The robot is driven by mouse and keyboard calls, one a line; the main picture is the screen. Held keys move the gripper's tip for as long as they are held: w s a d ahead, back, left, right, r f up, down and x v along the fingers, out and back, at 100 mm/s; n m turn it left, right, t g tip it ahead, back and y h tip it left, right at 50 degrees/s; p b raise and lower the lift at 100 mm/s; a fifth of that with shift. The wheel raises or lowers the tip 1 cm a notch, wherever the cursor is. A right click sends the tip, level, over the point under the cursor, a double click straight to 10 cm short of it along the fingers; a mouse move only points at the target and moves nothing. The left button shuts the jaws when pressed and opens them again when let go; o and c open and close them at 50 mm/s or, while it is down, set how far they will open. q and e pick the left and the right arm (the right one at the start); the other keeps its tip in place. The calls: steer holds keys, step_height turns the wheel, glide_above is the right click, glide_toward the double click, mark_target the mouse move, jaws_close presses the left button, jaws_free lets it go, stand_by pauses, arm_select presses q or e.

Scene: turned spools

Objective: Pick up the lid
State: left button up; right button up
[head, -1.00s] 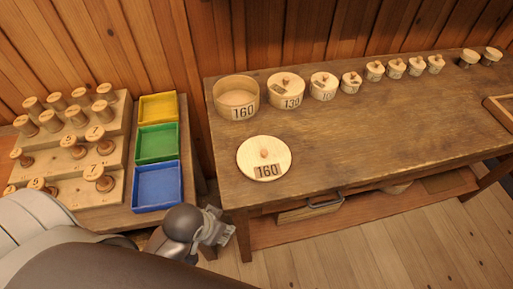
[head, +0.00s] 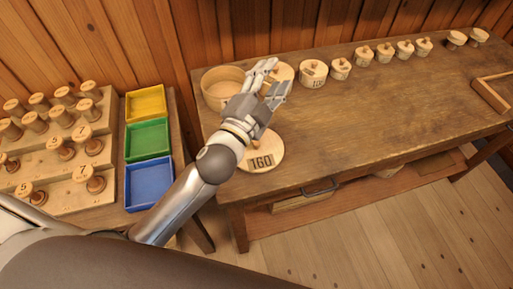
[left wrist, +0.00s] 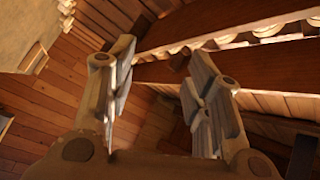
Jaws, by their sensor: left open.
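The round wooden lid (head: 266,160), marked 160, lies flat near the left front of the workbench in the head view, its upper part hidden by my left gripper. An open round box (head: 214,91) stands behind it near the wall, partly covered by the gripper. My left gripper (head: 272,80) is open and empty, raised in front of the boxes, with the forearm reaching across from the lower left. The left wrist view shows the two open fingers (left wrist: 158,75) with nothing between them. My right gripper is not in view.
A row of lidded round boxes (head: 312,73) runs along the bench's back edge. A wooden tray (head: 478,91) sits at the right. At left, yellow, green and blue trays (head: 148,142) stand beside a stepped rack (head: 50,160) of spools. The bench's middle is clear.

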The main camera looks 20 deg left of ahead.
arm_select(q)
steer(key=d+r+m+h, duration=0.7)
steer(key=m+h, duration=0.1)
steer(key=m, duration=0.1)
steer(key=s+d+r+m+g+h, duration=0.1)
steer(key=s+d+m+g+h, duration=0.3)
steer(key=m, duration=0.4)
steer(key=s+d+r+m+g+h, duration=0.1)
steer(key=s+d+m+g+h, duration=0.1)
steer(key=d+m+g+h, duration=0.5)
steer(key=m+g+y+p, duration=0.2)
steer(key=m+g+y, duration=0.6)
steer(key=m+y, duration=1.1)
glide_above(256, 143)
step_height(256, 143, down, 26)
steer(key=shift+s+d+r+n+y, duration=0.1)
steer(key=shift+s+d+n+y, duration=0.05)
steer(key=shift+n+y, duration=1.05)
steer(key=shift+f+p, duration=0.3)
steer(key=shift+f, duration=0.3)
steer(key=f, duration=0.1)
steer(key=f+p, duration=0.1)
steer(key=f, duration=0.1)
steer(key=shift+w+a+f+p, duration=0.2)
steer(key=shift+f+p, duration=0.1)
steer(key=shift+f, duration=0.4)
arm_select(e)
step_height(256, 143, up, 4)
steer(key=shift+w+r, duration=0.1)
